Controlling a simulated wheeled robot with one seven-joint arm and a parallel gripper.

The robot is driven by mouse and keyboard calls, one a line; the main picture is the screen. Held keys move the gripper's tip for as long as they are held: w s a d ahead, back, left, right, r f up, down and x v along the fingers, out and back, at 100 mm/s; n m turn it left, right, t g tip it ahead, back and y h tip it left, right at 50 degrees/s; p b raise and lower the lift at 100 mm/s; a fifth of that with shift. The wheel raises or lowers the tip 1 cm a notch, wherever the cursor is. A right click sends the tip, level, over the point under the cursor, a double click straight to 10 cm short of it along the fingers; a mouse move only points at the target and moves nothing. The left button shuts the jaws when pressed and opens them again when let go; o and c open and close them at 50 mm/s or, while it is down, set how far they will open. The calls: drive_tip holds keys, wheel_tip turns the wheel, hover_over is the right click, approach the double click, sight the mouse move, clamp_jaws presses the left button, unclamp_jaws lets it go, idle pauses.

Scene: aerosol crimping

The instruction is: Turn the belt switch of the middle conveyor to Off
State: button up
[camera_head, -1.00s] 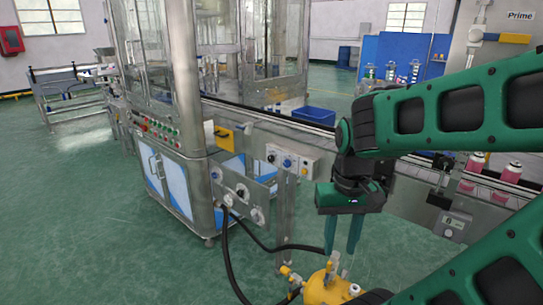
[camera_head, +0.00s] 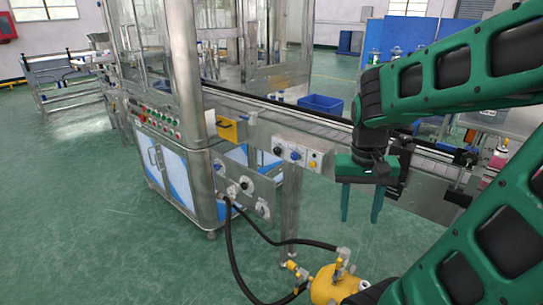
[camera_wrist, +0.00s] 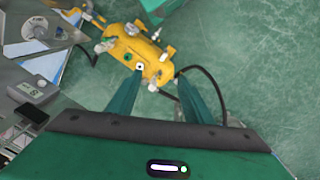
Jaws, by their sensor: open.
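A grey control box (camera_head: 296,153) with a black knob (camera_head: 278,151), a blue knob (camera_head: 294,155) and a yellow button (camera_head: 313,164) is mounted on the side of the conveyor (camera_head: 330,131). I cannot read its labels or tell which knob is the belt switch or how it is set. My gripper (camera_head: 361,218) is open and empty, with its two green fingers pointing down. It hangs to the right of the box, apart from it, with the fingertips lower than the box in the picture. The wrist view shows the fingers over floor and a yellow device.
A yellow tank with valves (camera_head: 335,285) stands below the gripper, joined to black hoses (camera_head: 232,255). A steel machine cabinet (camera_head: 175,165) with several buttons stands left. A blue bin (camera_head: 322,104) lies beyond the conveyor. Green floor is open in front.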

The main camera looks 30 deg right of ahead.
drive_tip(key=w+d+f+m+h, duration=0.15)
drive_tip(key=w+d, duration=0.25)
drive_tip(key=w, duration=0.4)
drive_tip(key=w+d+f+m+h, duration=0.1)
drive_tip(key=w+d+m+h, duration=0.25)
drive_tip(key=w, duration=0.55)
drive_tip(key=m+t+h, duration=0.1)
drive_tip(key=t+h, duration=0.6)
drive_tip(key=h, duration=0.4)
approach(276, 151)
drive_tip(key=x, duration=0.8)
drive_tip(key=shift+f, duration=0.1)
drive_tip(key=c, duration=1.1)
drive_tip(key=shift+o, duration=0.2)
drive_tip(key=shift+w+a, duration=0.1)
drive_tip(key=shift+a, duration=0.2)
drive_tip(key=shift+d, duration=0.15)
